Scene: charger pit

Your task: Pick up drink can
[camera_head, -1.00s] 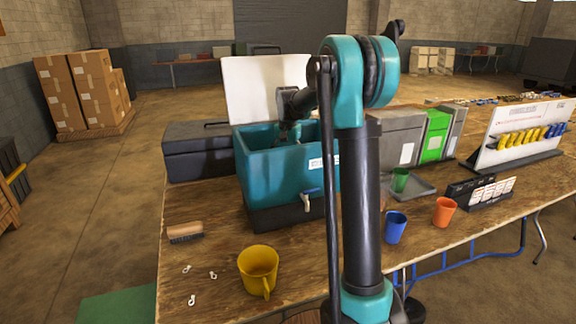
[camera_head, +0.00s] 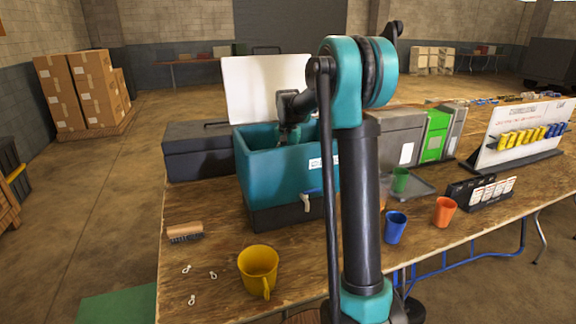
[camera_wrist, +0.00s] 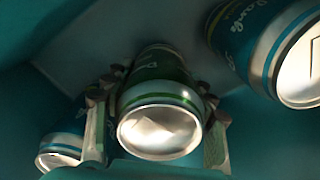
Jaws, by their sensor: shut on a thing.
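A green drink can (camera_wrist: 160,100) with a silver end stands in the middle of the wrist view, between the two fingers of my gripper (camera_wrist: 158,112). The gripper is shut on it. Another can, blue-teal with a silver end (camera_wrist: 262,45), is at the upper right, and a further blue-teal can (camera_wrist: 66,140) is at the lower left beside the left finger. In the head view my gripper (camera_head: 290,136) reaches down into the open teal cooler (camera_head: 268,178); the cans inside are hidden there by the cooler's wall.
The cooler's white lid (camera_head: 262,88) stands open behind it. My arm crosses in front of its right side. A yellow mug (camera_head: 258,266), a brush (camera_head: 185,232), a blue cup (camera_head: 396,228) and an orange cup (camera_head: 444,211) stand on the wooden table (camera_head: 215,275). A dark case (camera_head: 197,152) is left of the cooler.

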